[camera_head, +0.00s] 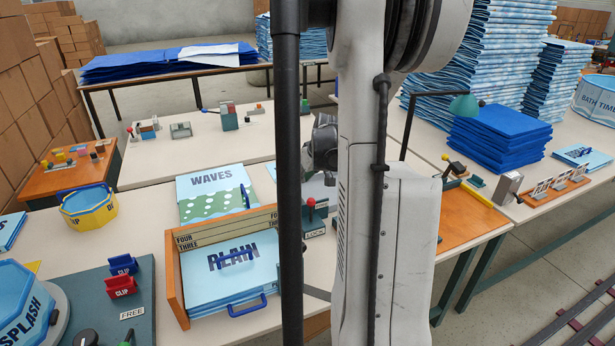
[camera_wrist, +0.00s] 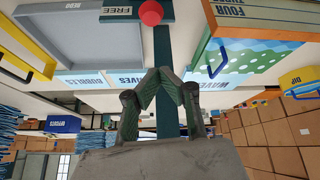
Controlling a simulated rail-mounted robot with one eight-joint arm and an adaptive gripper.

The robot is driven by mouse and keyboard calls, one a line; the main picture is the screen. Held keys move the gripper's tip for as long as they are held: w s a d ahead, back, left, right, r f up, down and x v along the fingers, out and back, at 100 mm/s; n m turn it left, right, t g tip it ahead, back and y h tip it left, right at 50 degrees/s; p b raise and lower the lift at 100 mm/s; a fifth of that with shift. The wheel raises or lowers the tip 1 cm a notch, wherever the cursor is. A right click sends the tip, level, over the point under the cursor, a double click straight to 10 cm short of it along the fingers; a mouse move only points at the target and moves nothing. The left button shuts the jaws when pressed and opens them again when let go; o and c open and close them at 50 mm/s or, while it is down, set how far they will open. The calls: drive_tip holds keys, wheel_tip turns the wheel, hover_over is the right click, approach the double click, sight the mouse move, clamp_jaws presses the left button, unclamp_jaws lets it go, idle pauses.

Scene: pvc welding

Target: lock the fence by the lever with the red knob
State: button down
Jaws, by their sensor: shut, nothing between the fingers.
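The red knob (camera_head: 311,202) tops a short dark lever on a small green base, right of the wooden tray. In the wrist view a red knob (camera_wrist: 150,13) is at the top edge, beside a FREE label (camera_wrist: 122,11) and above a long teal strip (camera_wrist: 163,48). A wooden strip marked FOUR and THREE (camera_head: 228,228) crosses the tray's back; I cannot tell whether it is the fence. My gripper (camera_wrist: 168,73) is shut and empty, its fingertips below the knob in the picture. My arm hides it in the head view.
The wooden tray (camera_head: 172,283) holds a blue PLAIN pack (camera_head: 235,265) with a handle. A WAVES pack (camera_head: 212,190) lies behind it. Red and blue CLIP pieces (camera_head: 121,286) stand on a teal mat to the left. Blue stacks (camera_head: 495,140) are on the right table.

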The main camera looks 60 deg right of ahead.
sight(311, 211)
wheel_tip(311, 211, down, 6)
drive_tip(key=shift+s+f, duration=0.15)
drive_tip(key=shift+s, duration=0.2)
idle(0.4)
drive_tip(key=shift+s+b, duration=0.15)
drive_tip(key=shift+b, duration=0.15)
